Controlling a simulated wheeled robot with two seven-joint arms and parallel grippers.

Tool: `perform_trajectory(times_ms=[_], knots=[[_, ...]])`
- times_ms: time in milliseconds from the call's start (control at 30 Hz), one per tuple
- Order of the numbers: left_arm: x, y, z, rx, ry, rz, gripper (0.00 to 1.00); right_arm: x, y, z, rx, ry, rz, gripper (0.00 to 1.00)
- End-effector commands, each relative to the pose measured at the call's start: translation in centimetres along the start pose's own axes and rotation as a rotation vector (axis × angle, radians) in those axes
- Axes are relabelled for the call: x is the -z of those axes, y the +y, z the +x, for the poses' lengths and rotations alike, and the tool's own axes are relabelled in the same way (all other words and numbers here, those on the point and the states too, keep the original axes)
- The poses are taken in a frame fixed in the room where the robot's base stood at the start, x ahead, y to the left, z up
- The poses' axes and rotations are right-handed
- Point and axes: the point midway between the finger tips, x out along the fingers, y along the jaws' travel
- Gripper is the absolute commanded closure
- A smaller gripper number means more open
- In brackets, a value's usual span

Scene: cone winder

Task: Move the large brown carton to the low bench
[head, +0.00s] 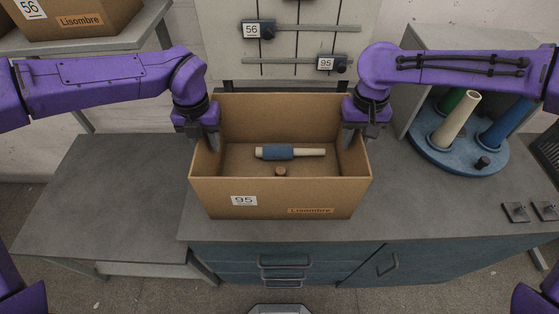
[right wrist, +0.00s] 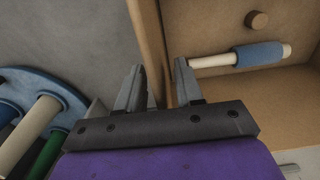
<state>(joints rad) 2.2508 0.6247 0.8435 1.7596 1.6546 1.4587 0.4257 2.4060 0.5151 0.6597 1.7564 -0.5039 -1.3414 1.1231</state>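The large brown carton (head: 275,195) stands open-topped and upright on the grey counter, with a "95" label and a "Lisombre" tag on its front. In it lie a blue-banded cream tube and a small brown plug. My left gripper (head: 208,140) is at the carton's left wall; its finger gap is hard to see. My right gripper (head: 352,138) is at the right wall. In the right wrist view the right gripper's fingers (right wrist: 160,85) stand apart on either side of the carton's wall (right wrist: 152,45), with a gap showing. The low bench (head: 100,190) is at left, its top bare.
Another brown carton (head: 70,20), labelled "56", sits on a shelf at upper left. A blue round stand (head: 460,150) with several tubes is right of the carton. Small dark pieces (head: 516,212) lie on the counter at right. A rail panel (head: 300,50) stands behind.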

Motion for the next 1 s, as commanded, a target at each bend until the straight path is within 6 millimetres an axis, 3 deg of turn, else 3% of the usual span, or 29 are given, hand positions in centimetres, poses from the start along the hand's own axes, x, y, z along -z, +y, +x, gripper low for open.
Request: perform_trajectory(times_ms=[133,267,667,1000], knots=[[0.0,0.0,0.0,0.000,0.000,0.000,0.64,0.0,0.0,0.0,0.000,0.000,0.000,0.64],[0.0,0.0,0.0,0.000,0.000,0.000,1.00,0.0,0.0,0.0,0.000,0.000,0.000,1.00],[0.0,0.0,-0.5,0.000,-0.001,0.000,1.00,0.0,0.0,-0.5,0.000,0.001,0.000,1.00],[0.0,0.0,-4.8,0.000,-0.001,-0.001,1.00,0.0,0.0,-4.8,-0.001,0.000,0.000,1.00]])
